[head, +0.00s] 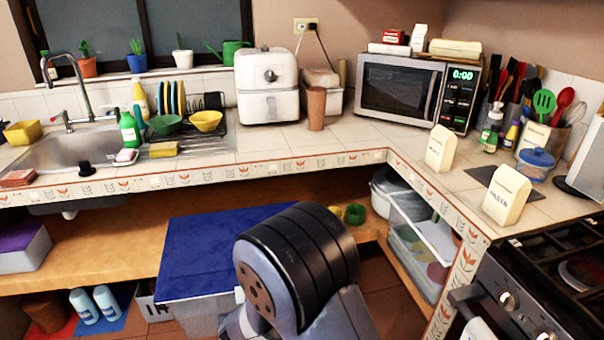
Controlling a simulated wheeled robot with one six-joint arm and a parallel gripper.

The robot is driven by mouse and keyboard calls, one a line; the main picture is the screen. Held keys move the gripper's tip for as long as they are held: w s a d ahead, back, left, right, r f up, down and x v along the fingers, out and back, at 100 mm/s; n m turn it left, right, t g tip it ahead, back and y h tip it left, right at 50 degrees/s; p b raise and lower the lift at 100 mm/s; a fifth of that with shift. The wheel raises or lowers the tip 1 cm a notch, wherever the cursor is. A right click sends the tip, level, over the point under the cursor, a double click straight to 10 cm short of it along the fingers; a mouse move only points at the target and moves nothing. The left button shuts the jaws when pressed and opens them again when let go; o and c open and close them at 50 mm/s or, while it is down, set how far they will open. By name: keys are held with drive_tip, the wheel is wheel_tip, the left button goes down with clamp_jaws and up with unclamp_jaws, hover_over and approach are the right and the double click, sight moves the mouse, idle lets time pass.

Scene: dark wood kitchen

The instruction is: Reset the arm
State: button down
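My own arm shows at the bottom middle of the head view as a thick dark-grey and black joint with lighter links below it. It stands in front of the counter and overlaps the blue-lidded bin (215,255) under it. The end of the arm and my gripper are not in view, so I cannot see the fingers or whether they hold anything.
The tiled counter (290,140) runs along the back and turns towards the stove (540,290) at right. A sink (75,150), air fryer (267,88) and microwave (418,92) stand along it. Two cream cartons, one marked pasta (507,195), sit near the right edge.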

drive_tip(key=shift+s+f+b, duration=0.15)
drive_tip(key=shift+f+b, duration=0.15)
drive_tip(key=shift+b, duration=0.25)
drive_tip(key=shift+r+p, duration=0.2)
drive_tip(key=shift+p, duration=0.15)
